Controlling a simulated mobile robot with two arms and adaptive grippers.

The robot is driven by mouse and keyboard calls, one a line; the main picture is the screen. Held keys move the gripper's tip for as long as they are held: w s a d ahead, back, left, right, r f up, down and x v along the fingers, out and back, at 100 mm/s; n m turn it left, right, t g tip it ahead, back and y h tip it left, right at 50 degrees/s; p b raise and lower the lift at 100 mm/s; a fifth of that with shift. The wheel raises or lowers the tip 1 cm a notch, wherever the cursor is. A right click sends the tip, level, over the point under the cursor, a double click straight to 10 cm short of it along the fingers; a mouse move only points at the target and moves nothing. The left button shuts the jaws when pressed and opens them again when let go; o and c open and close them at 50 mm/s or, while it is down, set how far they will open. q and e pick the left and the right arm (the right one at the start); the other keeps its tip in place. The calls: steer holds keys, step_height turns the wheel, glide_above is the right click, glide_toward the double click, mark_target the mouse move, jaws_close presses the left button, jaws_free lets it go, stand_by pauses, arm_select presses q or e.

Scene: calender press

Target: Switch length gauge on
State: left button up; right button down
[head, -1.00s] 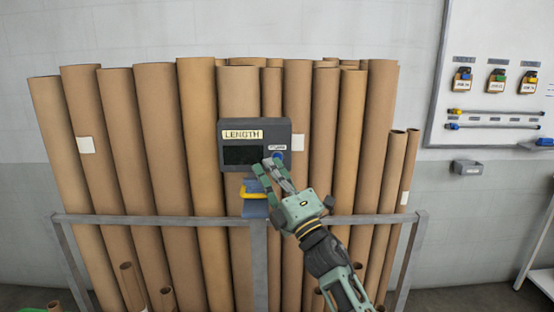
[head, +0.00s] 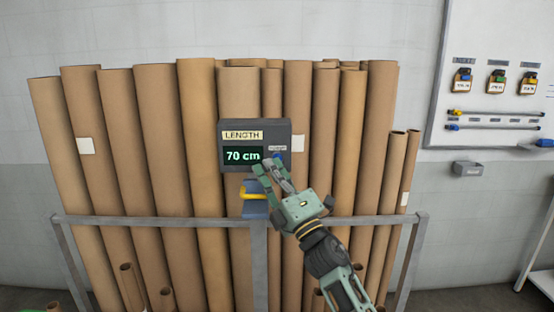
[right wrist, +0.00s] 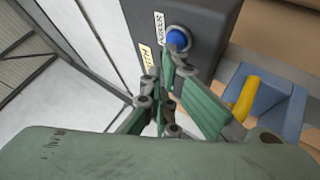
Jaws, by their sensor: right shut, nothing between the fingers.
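The length gauge (head: 228,133) is a dark grey box with a "LENGTH" label, mounted on the rack in front of the tall brown tubes. Its display (head: 242,155) is lit and reads "70 cm" in green. A round blue button sits on its face and shows in the right wrist view (right wrist: 177,38); in the head view it is mostly hidden by the fingers. My right gripper (head: 271,164) is shut and empty. Its fingertips are at the button's edge; I cannot tell whether they touch it. My left gripper is not in view.
A blue holder with a yellow part (head: 254,190) is just below the gauge, close to my right fingers. A grey metal rail (head: 160,219) runs across the tubes. A white board (head: 490,50) with tags and a small grey bin (head: 468,168) are on the wall at right.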

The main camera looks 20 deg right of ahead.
steer(key=shift+s, duration=0.1)
steer(key=shift+s+a+p, duration=0.3)
steer(key=shift+s+p, duration=0.05)
steer(key=shift+s, duration=0.6)
steer(key=shift+s+a+p, duration=0.25)
steer(key=shift+s+p, duration=0.1)
steer(key=shift+s, duration=0.6)
steer(key=shift+s+a+p, duration=0.3)
steer(key=shift+s+p, duration=0.05)
steer(key=shift+s, duration=0.6)
